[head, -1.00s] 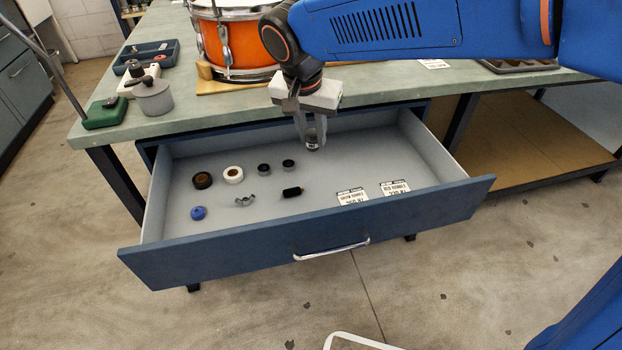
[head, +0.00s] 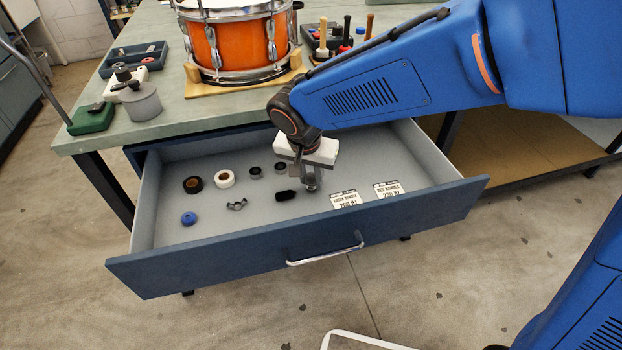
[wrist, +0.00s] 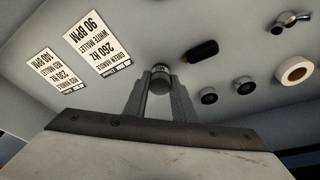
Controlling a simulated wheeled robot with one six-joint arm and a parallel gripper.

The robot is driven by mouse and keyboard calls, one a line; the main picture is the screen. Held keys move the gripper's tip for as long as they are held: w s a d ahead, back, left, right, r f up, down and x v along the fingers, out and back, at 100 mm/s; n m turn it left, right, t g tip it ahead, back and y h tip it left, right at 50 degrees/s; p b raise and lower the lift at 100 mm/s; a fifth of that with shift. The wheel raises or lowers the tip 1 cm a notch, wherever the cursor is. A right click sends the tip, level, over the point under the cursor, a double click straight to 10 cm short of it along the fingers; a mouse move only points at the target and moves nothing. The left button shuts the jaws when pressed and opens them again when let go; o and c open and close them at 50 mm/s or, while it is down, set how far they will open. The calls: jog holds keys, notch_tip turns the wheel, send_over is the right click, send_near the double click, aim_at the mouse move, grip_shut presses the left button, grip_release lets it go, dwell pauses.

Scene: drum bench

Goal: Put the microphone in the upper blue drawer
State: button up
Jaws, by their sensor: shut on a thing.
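The upper blue drawer (head: 200,262) stands pulled out under the bench top, with its grey inside open to view. My gripper (head: 312,184) reaches down into the drawer space, near the middle right. In the wrist view my gripper (wrist: 160,98) is shut on the microphone (wrist: 160,77), whose dark, round end with a light rim shows between the fingers. The fingers hide most of it. The drawer floor (wrist: 110,25) lies beyond that end; I cannot tell whether the microphone touches it.
In the drawer are a black roll (head: 193,184), a white roll (head: 224,178), a wing nut (head: 237,205), a blue piece (head: 189,218), a black oblong piece (head: 285,195), small black round pieces and printed cards (head: 388,190). An orange drum (head: 232,45) stands on the bench.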

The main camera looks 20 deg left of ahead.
jog(key=shift+f, duration=0.45)
jog(key=shift+f, duration=0.1)
jog(key=o, duration=1)
jog(key=shift+o, duration=0.2)
jog(key=v, duration=1.2)
jog(key=shift+d, duration=0.1)
